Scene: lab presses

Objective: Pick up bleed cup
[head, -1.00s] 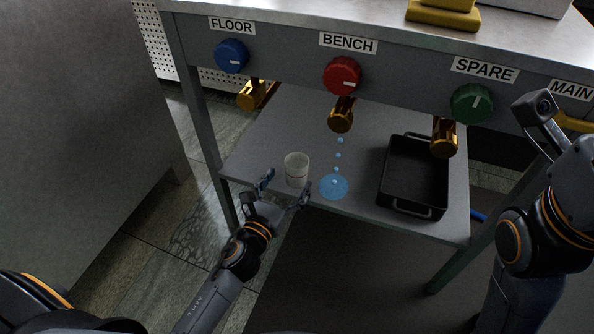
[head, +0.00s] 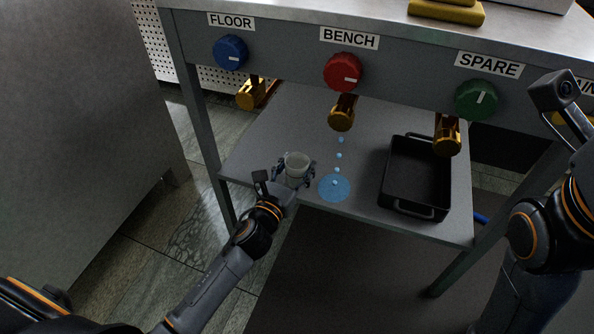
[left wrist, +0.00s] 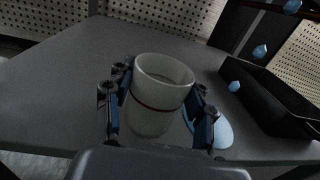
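The bleed cup (head: 297,164) is a translucent whitish cup standing upright on the lower shelf, left of a blue puddle. In the left wrist view the cup (left wrist: 158,95) shows a dark red line around it and looks empty. My left gripper (head: 294,174) is open around the cup, one finger on each side. In the left wrist view the gripper's fingers (left wrist: 158,112) flank the cup, with a narrow gap seeming to show; contact is not clear. My right arm is at the right edge of the head view; its gripper is out of view.
Blue drops fall from the brass outlet (head: 342,113) under the red BENCH knob (head: 343,72) into the blue puddle (head: 334,187). A black tray (head: 395,194) stands to the right on the shelf (head: 250,150). Blue FLOOR (head: 230,52) and green SPARE (head: 477,100) knobs flank BENCH.

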